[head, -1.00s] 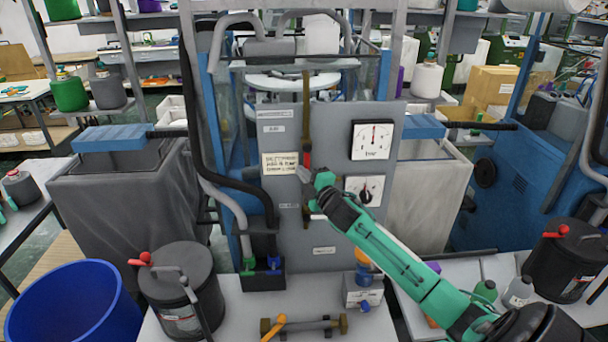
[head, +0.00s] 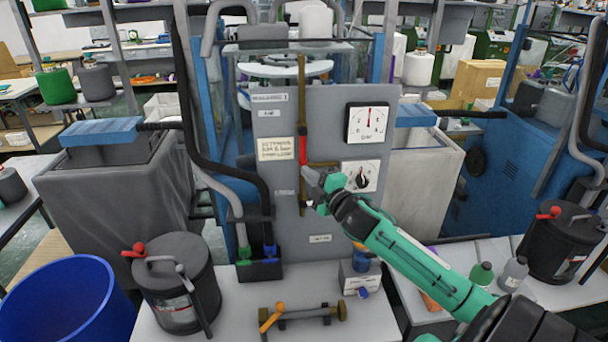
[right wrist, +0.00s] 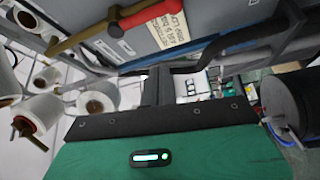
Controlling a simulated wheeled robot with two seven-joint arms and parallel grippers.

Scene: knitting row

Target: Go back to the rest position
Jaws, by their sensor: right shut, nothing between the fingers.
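My right gripper (head: 313,182) is in front of the grey panel (head: 325,115) in the head view, its green arm coming in from the lower right. Its fingers are shut with nothing between them. The red handle section (head: 303,150) on a brown vertical pipe is just above and left of the fingertips, apart from them. In the right wrist view the shut dark fingers (right wrist: 157,85) point away, and the red handle (right wrist: 140,14) and brass pipe (right wrist: 85,35) are at the top. My left gripper is in neither view.
A black lidded pot (head: 175,285), a brass-ended bar (head: 300,315) and a blue bucket (head: 65,305) stand below. Bottles (head: 513,273) and another black pot (head: 562,245) are at the right, near my arm.

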